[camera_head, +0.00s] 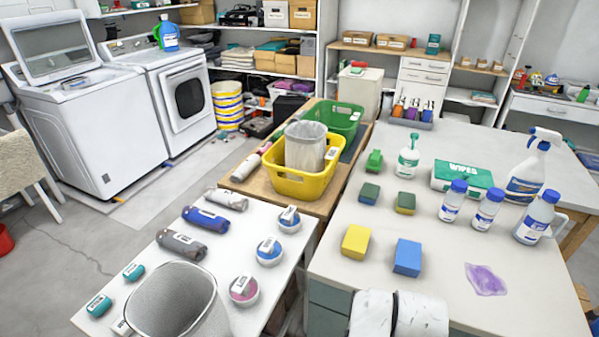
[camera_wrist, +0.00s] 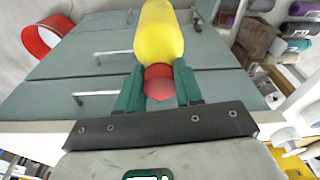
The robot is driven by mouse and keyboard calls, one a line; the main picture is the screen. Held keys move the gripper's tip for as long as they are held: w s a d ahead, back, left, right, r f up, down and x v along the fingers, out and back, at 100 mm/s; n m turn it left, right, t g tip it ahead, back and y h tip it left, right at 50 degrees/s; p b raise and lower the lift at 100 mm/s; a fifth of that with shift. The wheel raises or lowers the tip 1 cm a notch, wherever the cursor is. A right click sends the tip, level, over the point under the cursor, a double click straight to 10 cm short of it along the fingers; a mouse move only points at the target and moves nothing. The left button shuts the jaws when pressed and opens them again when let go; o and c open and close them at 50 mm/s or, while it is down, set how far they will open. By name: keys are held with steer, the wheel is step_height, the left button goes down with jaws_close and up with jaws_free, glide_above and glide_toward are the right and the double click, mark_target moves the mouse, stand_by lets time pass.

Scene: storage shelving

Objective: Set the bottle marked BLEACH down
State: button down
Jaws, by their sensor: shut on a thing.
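In the wrist view, my gripper (camera_wrist: 159,73) is shut on the red cap end of a yellow bottle (camera_wrist: 158,30), one green finger on each side of the cap. The bottle's body extends beyond the fingertips, over the teal drawer fronts. No label or lettering shows on its visible side, so I cannot read a BLEACH mark. In the head view, neither the gripper nor the yellow bottle can be seen; a white part of my arm crosses the bottom edge.
The right table (camera_head: 320,262) holds white bottles with blue caps (camera_head: 487,208), a spray bottle (camera_head: 525,172), a wipes box (camera_head: 462,178), sponges (camera_head: 407,257) and a purple cloth (camera_head: 485,279). Its front is partly clear. The left table holds rolled towels (camera_head: 205,220) and round tins (camera_head: 244,290).

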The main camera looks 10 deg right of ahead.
step_height(320, 180, down, 6)
steer(key=w+a+r+n, duration=0.1)
steer(key=w+a+n, duration=0.2)
steer(key=n, duration=0.2)
steer(key=shift+w+d+r, duration=1.25)
steer(key=shift+w, duration=0.4)
steer(key=shift+y, duration=0.4)
steer(key=shift+s+a+f, duration=0.55)
steer(key=shift+s+f, duration=0.15)
steer(key=shift+s, duration=0.2)
steer(key=shift+s+a+f, duration=0.5)
steer(key=shift+s+f, duration=0.2)
steer(key=shift+s, duration=0.15)
